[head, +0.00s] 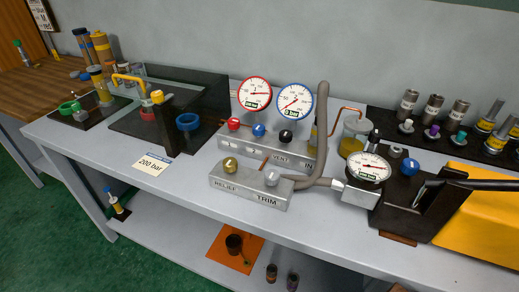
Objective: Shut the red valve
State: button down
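The red valve (233,124) is a small red knob at the left end of the rear silver manifold block (240,148), in the middle of the bench. A blue knob (258,130) and a black knob (286,136) sit to its right on the same block. A red-rimmed gauge (255,93) stands just behind the red valve, and a blue-rimmed gauge (295,99) stands to its right. I cannot tell from the knob whether the valve is open or shut. My gripper is not in view, and nothing is touching the red valve.
A front block (250,190) marked RELIEF and TRIM lies before the manifold. A "200 bar" card (152,163) lies at the front edge. A black lever (480,184) extends in from the right.

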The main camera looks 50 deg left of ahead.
aim_at(234, 123)
jog(key=l+u, duration=0.1)
jog(key=u, duration=1.8)
jog(key=i+j, duration=0.05)
